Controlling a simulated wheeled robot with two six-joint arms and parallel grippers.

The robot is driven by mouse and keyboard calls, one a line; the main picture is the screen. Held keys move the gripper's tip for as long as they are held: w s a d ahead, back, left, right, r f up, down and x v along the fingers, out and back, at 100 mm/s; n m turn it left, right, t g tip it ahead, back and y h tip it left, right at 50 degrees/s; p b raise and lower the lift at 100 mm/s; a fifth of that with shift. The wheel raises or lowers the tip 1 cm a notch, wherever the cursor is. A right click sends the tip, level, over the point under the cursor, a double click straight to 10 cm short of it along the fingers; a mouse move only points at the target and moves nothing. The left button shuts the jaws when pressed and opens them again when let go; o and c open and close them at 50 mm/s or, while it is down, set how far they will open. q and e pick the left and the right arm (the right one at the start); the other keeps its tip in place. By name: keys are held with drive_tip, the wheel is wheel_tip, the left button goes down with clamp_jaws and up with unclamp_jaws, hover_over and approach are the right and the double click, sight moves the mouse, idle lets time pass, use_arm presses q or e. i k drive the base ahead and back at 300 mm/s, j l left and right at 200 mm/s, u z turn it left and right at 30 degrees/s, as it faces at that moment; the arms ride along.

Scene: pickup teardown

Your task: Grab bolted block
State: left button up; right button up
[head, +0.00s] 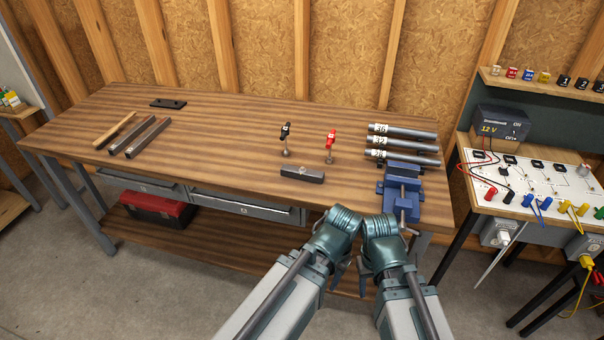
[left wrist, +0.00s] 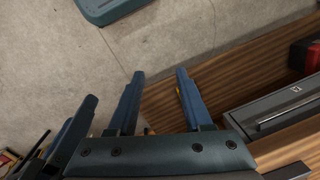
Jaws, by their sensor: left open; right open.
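A dark grey rectangular block (head: 302,174) lies near the front edge of the wooden workbench (head: 230,140). It looks like the bolted block, but I cannot make out any bolt on it. My right gripper (head: 387,250) is open and hangs in front of the bench, below and right of the block. My left gripper is beside it, its fingers partly hidden in the head view. In the left wrist view my left gripper (left wrist: 160,76) is open, with nothing between its fingers. Both grippers are apart from the block.
A blue vise (head: 402,190) stands at the bench's right front, with labelled tubes (head: 402,141) behind it. The middle-left bench is clear.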

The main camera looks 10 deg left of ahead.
sight(312, 176)
drive_tip(key=i+j+z, duration=0.15)
drive_tip(key=j, duration=0.35)
drive_tip(key=i+j+z, duration=0.15)
drive_tip(key=j, duration=0.4)
drive_tip(key=i+j+z, duration=0.15)
drive_tip(key=j, duration=0.35)
drive_tip(key=j+z, duration=0.15)
drive_tip(key=j, duration=0.4)
